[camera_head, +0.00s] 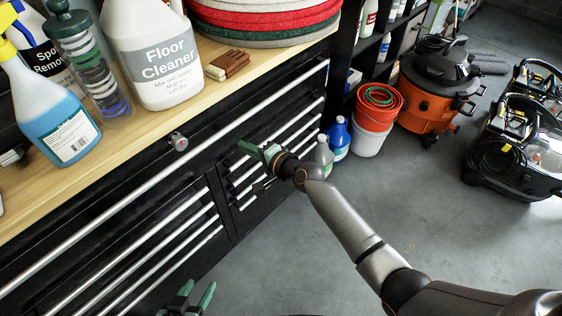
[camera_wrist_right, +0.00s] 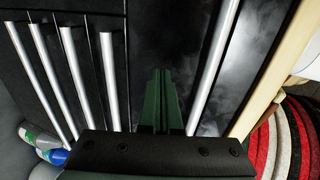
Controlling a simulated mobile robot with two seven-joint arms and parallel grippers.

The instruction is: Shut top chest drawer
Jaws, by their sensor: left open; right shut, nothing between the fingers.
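The black chest has a wooden top (camera_head: 215,95) and a wide top drawer front (camera_head: 140,160) with a round lock (camera_head: 178,141). A long silver handle (camera_head: 110,211) runs along that front; it also shows in the right wrist view (camera_wrist_right: 215,70). I cannot clearly tell how far the top drawer stands out. My right gripper (camera_head: 254,149) is shut and empty, close to the chest front by the right-hand bank of drawers. In the wrist view its green fingers (camera_wrist_right: 162,85) point at the dark front left of the long handle. My left gripper (camera_head: 194,290) is open at the bottom edge, empty.
Shorter drawer handles (camera_head: 160,262) lie below. On the top stand a floor cleaner jug (camera_head: 155,60), a blue spray bottle (camera_head: 60,115), a jar (camera_head: 95,75) and stacked pads (camera_head: 265,22). Buckets (camera_head: 377,108) and an orange vacuum (camera_head: 430,92) stand right; floor (camera_head: 400,200) is clear.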

